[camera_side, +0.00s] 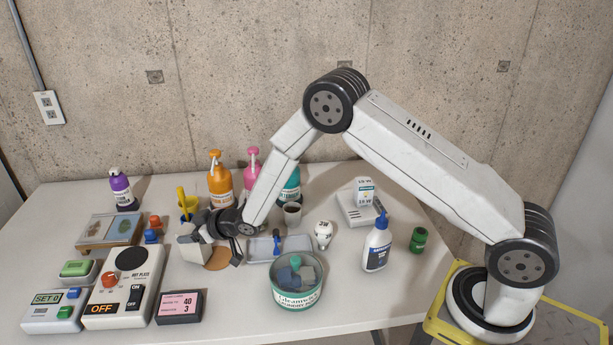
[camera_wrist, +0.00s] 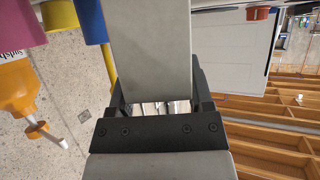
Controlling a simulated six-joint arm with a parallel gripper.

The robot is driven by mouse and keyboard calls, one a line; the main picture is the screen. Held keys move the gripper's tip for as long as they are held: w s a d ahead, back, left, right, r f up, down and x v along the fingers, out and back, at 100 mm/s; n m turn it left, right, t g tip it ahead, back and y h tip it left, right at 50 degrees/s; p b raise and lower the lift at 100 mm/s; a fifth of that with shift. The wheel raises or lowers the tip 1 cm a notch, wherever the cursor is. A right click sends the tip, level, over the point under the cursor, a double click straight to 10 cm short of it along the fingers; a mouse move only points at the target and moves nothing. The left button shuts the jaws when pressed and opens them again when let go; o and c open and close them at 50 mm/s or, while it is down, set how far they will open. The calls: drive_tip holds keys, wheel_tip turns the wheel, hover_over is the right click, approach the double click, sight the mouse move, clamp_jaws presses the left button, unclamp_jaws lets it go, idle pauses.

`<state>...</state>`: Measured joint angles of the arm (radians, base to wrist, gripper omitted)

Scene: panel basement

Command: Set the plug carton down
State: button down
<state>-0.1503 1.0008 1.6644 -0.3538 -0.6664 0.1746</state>
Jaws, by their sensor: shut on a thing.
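The plug carton (camera_side: 190,247) is a plain pale grey box at the left of my gripper (camera_side: 213,232). It looks tilted in the side view. It sits by a round brown mat (camera_side: 218,260) and partly covers it; I cannot tell whether it touches the mat or the table. In the wrist view the carton (camera_wrist: 150,45) fills the space between the dark fingers of my gripper (camera_wrist: 158,98). The gripper is shut on it. The carton's far end runs out of the wrist view, and no print shows on it.
A yellow cup (camera_side: 188,208) and an orange pump bottle (camera_side: 220,180) stand close behind. A grey tray (camera_side: 262,255) lies to the right. A hot plate (camera_side: 122,297) and a framed board (camera_side: 108,232) lie to the left. Bare table shows in front of the carton.

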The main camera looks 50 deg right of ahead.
drive_tip(key=shift+f, duration=0.4)
unclamp_jaws()
drive_tip(key=shift+r, duration=0.45)
drive_tip(key=v, duration=0.7)
drive_tip(key=shift+s, duration=0.2)
drive_tip(key=shift+d+r, duration=0.15)
idle(0.5)
